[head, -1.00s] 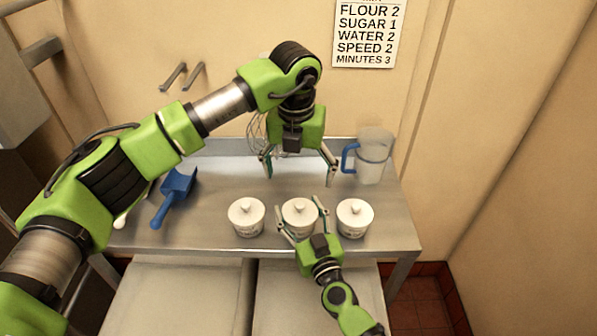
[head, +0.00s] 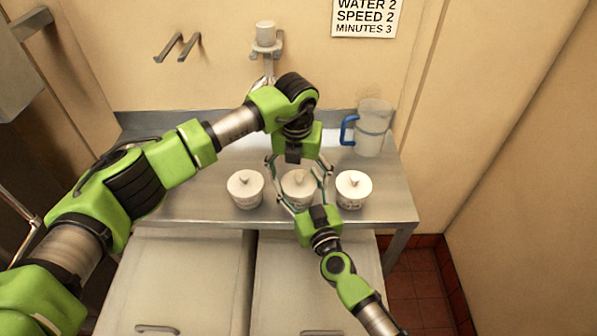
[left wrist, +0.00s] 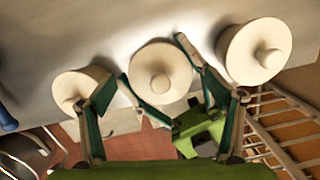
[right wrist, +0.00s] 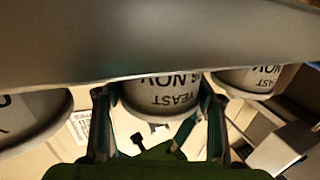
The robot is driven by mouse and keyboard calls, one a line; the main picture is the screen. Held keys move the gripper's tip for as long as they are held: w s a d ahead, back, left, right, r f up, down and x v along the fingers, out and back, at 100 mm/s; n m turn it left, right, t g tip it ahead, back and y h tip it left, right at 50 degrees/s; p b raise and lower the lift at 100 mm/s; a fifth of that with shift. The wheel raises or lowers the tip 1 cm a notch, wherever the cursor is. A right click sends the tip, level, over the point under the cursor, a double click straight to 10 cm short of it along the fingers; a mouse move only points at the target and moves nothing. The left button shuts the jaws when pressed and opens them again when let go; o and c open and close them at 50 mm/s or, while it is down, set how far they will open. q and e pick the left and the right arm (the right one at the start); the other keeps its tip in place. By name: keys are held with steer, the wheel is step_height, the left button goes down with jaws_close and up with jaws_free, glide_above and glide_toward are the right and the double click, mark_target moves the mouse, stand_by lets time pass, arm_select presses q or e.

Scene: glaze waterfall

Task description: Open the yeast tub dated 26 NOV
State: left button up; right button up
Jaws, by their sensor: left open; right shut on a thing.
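Three white lidded tubs stand in a row on the steel table: left tub (head: 245,188), middle tub (head: 298,189) and right tub (head: 353,189). The middle tub's label in the right wrist view (right wrist: 163,92) reads YEAST and NOV upside down; its day number is partly hidden. My right gripper (head: 301,198) is shut on the middle tub from the front, fingers on either side of its body. My left gripper (head: 298,166) is open and points down above and behind the middle tub. The round lid knob in the left wrist view (left wrist: 160,84) is clear of its fingers.
A clear jug with a blue handle (head: 372,130) stands at the table's back right. The left and right tubs stand close to the gripped one. A dispenser-like fixture (head: 266,40) is on the wall.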

arm_select(q)
steer(key=c, duration=1.1)
steer(key=shift+s+a, duration=0.1)
steer(key=shift+s, duration=0.2)
steer(key=c, duration=1.2)
arm_select(e)
steer(key=shift+s+a+r, duration=0.15)
steer(key=shift+s+a, duration=0.05)
steer(key=shift+a, duration=0.1)
arm_select(q)
steer(key=shift+f, duration=0.1)
jaws_close()
arm_select(e)
steer(key=shift+d, duration=0.1)
arm_select(q)
steer(key=shift+d, duration=0.2)
arm_select(e)
steer(key=shift+w, duration=0.1)
arm_select(q)
steer(key=shift+w, duration=0.1)
arm_select(e)
steer(key=shift+d+r, duration=0.1)
arm_select(q)
steer(key=shift+r, duration=0.25)
